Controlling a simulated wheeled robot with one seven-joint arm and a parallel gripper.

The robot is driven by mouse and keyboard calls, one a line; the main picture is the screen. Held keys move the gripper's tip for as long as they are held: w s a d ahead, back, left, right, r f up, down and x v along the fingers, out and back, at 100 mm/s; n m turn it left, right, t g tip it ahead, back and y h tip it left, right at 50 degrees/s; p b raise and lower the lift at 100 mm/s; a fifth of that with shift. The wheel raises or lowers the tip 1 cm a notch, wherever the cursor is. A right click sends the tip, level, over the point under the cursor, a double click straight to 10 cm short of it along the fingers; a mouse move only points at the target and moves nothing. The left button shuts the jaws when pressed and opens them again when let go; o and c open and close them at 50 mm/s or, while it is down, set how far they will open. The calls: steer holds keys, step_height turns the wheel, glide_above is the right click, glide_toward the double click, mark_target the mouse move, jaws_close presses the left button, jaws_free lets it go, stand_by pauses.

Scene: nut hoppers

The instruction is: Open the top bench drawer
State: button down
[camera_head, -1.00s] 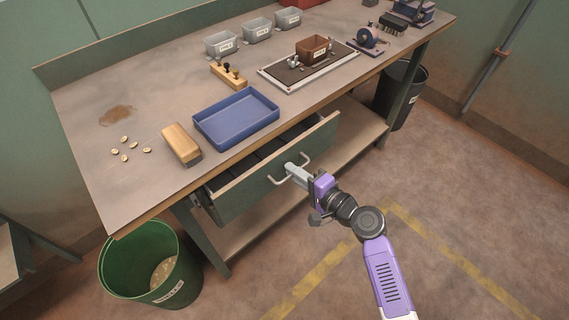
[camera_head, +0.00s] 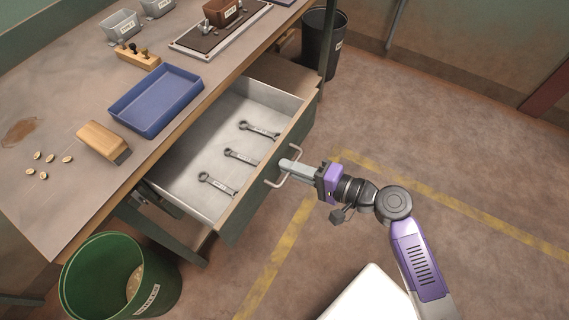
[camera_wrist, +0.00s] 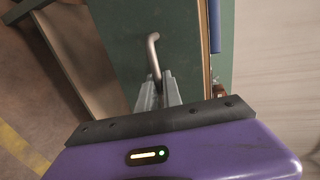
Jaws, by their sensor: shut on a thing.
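The top bench drawer (camera_head: 262,190) is pulled well out from under the workbench, and its pale interior shows. Three wrenches lie inside it: one at the far end (camera_head: 259,130), one in the middle (camera_head: 241,156) and one at the near end (camera_head: 217,184). My gripper (camera_head: 287,165) is shut on the drawer's bar handle (camera_head: 272,182), in front of the green drawer front. In the wrist view my fingers (camera_wrist: 159,93) close around the curved handle (camera_wrist: 153,50), against the green front (camera_wrist: 110,40). The exact contact is partly hidden by the fingers.
On the workbench (camera_head: 60,190) are a blue tray (camera_head: 156,101), a wooden brush-like block (camera_head: 103,141) and several nuts (camera_head: 42,159). A green bin (camera_head: 120,280) stands at the near left, a black bin (camera_head: 322,45) beyond the bench. The floor to the right is clear.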

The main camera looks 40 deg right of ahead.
steer(key=c, duration=1.5)
jaws_free()
steer(key=v, duration=0.7)
steer(key=shift+s+b, duration=0.35)
steer(key=shift+s, duration=0.05)
steer(key=shift+d, duration=0.15)
